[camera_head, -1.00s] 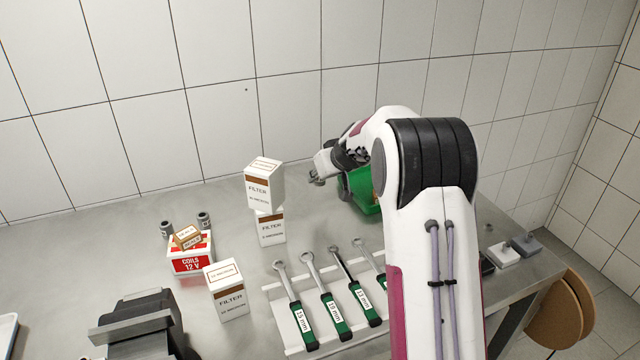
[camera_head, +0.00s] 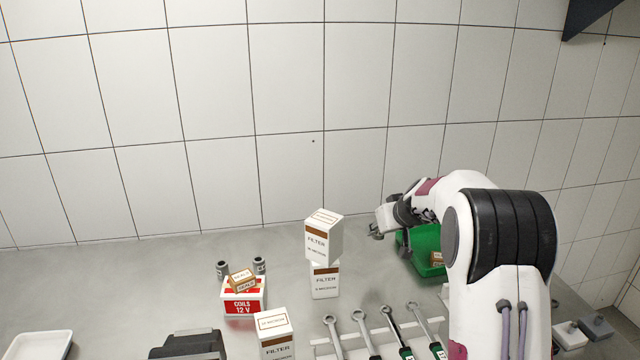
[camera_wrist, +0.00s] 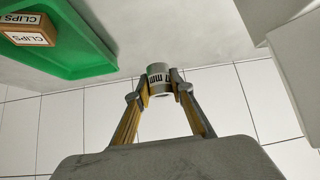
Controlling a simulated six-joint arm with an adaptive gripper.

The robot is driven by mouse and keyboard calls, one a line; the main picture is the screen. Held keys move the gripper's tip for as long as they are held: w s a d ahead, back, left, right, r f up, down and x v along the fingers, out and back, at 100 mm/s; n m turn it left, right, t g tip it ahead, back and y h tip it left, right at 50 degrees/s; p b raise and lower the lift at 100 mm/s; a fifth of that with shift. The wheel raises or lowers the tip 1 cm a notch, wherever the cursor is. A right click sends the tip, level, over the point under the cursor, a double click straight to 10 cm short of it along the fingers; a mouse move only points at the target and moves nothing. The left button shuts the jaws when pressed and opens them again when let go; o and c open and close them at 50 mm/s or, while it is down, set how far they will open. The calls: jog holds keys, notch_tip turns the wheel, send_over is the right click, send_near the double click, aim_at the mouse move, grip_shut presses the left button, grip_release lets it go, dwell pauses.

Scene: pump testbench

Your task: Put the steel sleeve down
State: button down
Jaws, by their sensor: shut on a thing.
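My gripper (camera_wrist: 161,84) is shut on a small grey steel sleeve (camera_wrist: 159,77) with dark lettering, held between the two fingertips in the wrist view. In the head view my gripper (camera_head: 376,231) is at the back of the table, right of the stacked filter boxes and left of the green bin. The sleeve is too small there to make out clearly. From these views I cannot tell whether the sleeve touches the table. Two similar grey sleeves, a left one (camera_head: 222,270) and a right one (camera_head: 260,265), stand behind the red coils box.
The green bin (camera_wrist: 75,60) holding clips boxes (camera_wrist: 27,27) is close beside my gripper. Two stacked filter boxes (camera_head: 323,237) stand left of it. The coils box (camera_head: 243,299) is farther left, and several wrenches (camera_head: 364,328) lie in front. The back left tabletop is clear.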

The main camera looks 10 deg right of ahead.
jog(key=s+a+f+m+h, duration=0.1)
jog(key=s+a, duration=0.3)
jog(key=s, duration=0.7)
jog(key=s+a+f+m+h, duration=0.1)
jog(key=s+a+m+h, duration=0.1)
jog(key=s, duration=1)
jog(key=shift+a+m, duration=0.7)
jog(key=shift+a, duration=0.3)
jog(key=a, duration=0.7)
